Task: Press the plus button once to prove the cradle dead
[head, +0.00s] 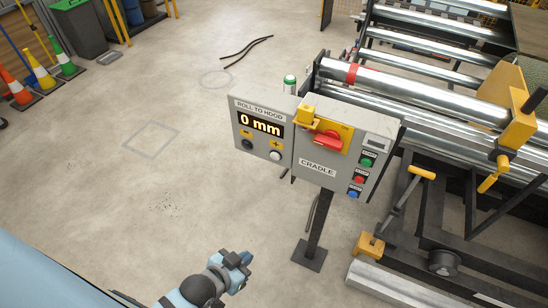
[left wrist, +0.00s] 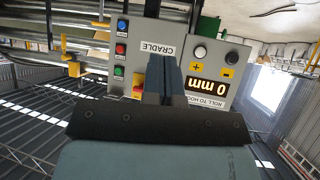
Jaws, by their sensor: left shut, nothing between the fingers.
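The grey display box (head: 240,118) is labelled "ROLL TO HOOD" and reads "0 mm". Under the display, the white plus button (head: 274,155) sits right of the black minus button (head: 247,144). In the left wrist view, upside down, the plus button (left wrist: 200,52) shows clear of my fingers. The adjoining CRADLE box (head: 318,168) carries a red rotary switch (head: 328,139) on a yellow plate, and green, red and blue buttons. My left gripper (head: 243,258) is shut and empty, below and in front of the boxes, apart from them. My right gripper is not in view.
The boxes stand on a dark post (head: 316,225). The roller cradle (head: 430,100) with its yellow-handled frame fills the right. Open concrete floor lies left of the post.

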